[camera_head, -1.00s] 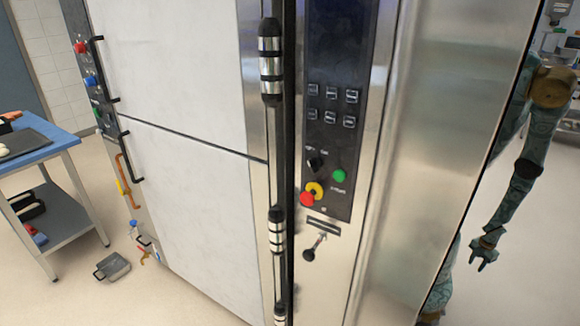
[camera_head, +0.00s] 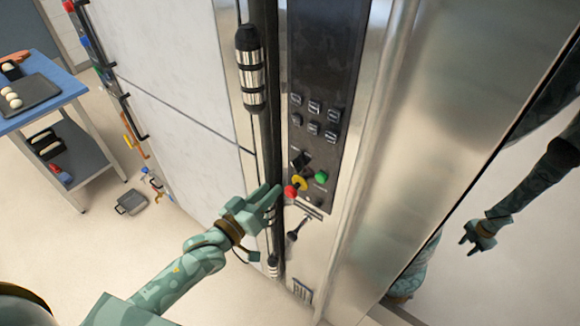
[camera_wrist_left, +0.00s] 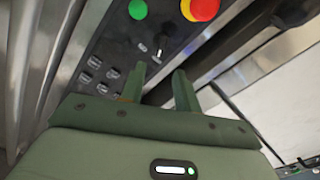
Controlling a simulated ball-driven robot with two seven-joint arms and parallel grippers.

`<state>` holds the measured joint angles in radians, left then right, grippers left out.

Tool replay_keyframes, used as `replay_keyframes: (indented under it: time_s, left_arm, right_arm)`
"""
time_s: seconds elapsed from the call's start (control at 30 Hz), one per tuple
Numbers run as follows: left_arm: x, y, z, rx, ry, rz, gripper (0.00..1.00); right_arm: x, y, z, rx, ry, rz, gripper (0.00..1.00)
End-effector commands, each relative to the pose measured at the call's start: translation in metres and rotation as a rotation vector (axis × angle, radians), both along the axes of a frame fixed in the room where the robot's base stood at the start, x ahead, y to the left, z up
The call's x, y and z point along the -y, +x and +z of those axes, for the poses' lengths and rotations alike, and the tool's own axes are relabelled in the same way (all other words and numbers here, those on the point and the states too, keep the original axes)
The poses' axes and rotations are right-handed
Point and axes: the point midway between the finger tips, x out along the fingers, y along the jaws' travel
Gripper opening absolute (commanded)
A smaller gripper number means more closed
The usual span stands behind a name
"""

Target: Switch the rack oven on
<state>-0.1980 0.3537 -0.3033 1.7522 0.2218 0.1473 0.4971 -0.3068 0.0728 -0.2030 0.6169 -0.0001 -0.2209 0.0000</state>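The rack oven's black control panel (camera_head: 322,90) stands upright on a steel front. It carries a green round button (camera_head: 320,177), a red button with a yellow collar (camera_head: 291,191), a black rotary knob (camera_head: 300,160) and several small dark keys. My left gripper (camera_head: 272,198) is in front of the panel's lower left, beside the red button; I cannot tell whether it touches. Its fingers are apart and empty in the left wrist view (camera_wrist_left: 160,75), where the green button (camera_wrist_left: 138,9) and red button (camera_wrist_left: 206,8) show beyond them. Any lit indicator is not discernible.
A blue-topped table (camera_head: 62,88) with a tray stands far left. A green arm and hand at right look like a reflection in polished steel.

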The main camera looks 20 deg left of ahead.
Motion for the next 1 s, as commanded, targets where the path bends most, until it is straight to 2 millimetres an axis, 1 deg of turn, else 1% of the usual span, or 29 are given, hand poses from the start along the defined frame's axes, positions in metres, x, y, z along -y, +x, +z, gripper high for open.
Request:
replay_keyframes:
  time_s: [0.03, 0.2, 0.3, 0.4, 0.53, 0.8, 0.83, 0.87, 0.9, 0.93, 1.0]
  left_arm:
    - [0.005, 0.014, 0.002, 0.003, 0.000, 0.001, 0.32]
    - [0.019, 0.052, 0.001, 0.001, 0.000, 0.001, 0.32]
    - [0.025, 0.069, 0.001, 0.000, 0.001, 0.000, 0.32]
    - [0.029, 0.080, 0.000, -0.001, 0.000, 0.000, 0.32]
    - [0.032, 0.088, 0.000, -0.002, 0.002, 0.000, 0.32]
    - [0.032, 0.089, 0.000, -0.002, 0.002, 0.000, 0.32]
    - [0.032, 0.089, 0.000, -0.002, 0.002, 0.000, 0.26]
    - [0.032, 0.089, 0.000, -0.002, 0.002, 0.000, 0.18]
    - [0.032, 0.089, 0.000, -0.002, 0.002, 0.000, 0.07]
    - [0.032, 0.089, 0.000, -0.002, 0.002, 0.000, 0.00]
    - [0.032, 0.089, 0.000, -0.002, 0.002, 0.000, 0.00]
  right_arm:
    - [0.001, 0.001, 0.001, 0.000, -0.001, 0.000, 0.36]
    - [0.005, 0.005, 0.000, 0.007, -0.006, 0.000, 0.36]
    - [0.006, 0.006, 0.000, 0.009, -0.008, -0.001, 0.36]
    - [0.007, 0.007, -0.001, 0.010, -0.009, -0.001, 0.36]
    - [0.007, 0.007, -0.001, 0.010, -0.009, -0.002, 0.36]
    - [0.007, 0.007, -0.001, 0.011, -0.009, -0.002, 0.36]
    - [0.007, 0.007, -0.001, 0.011, -0.009, -0.002, 0.36]
    - [0.007, 0.007, -0.001, 0.011, -0.009, -0.002, 0.36]
    - [0.007, 0.007, -0.001, 0.011, -0.009, -0.002, 0.36]
    - [0.007, 0.007, -0.001, 0.011, -0.009, -0.002, 0.36]
    - [0.007, 0.007, -0.001, 0.011, -0.009, -0.002, 0.36]
